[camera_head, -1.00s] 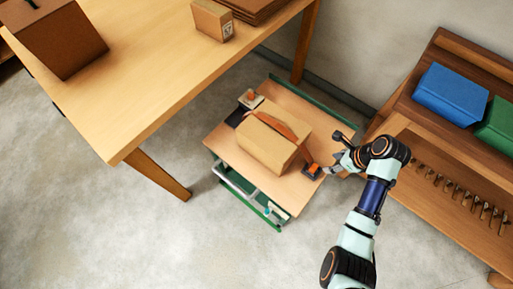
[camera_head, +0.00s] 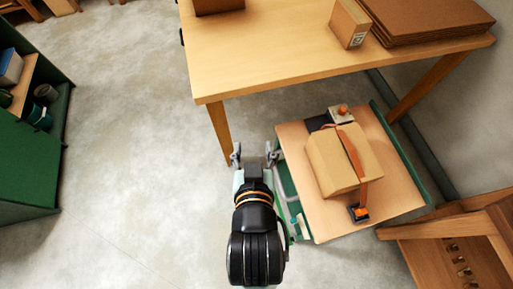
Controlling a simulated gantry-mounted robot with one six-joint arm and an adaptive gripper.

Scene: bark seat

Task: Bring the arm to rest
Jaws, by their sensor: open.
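My gripper (camera_head: 254,158) is open and empty, its two fingers spread and pointing away from the camera. It is in the lower middle of the head view, over the floor just left of the small cart (camera_head: 290,133). My arm is seen from above, with the black joint nearest the camera. Whether the fingers touch the cart's green edge cannot be told.
A cardboard box (camera_head: 324,167) with an orange strap (camera_head: 352,153) across it sits on the cart, near an orange and black device (camera_head: 358,213). A wooden table (camera_head: 285,58) stands behind. A green cabinet (camera_head: 28,160) is at left. Floor (camera_head: 130,150) between is clear.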

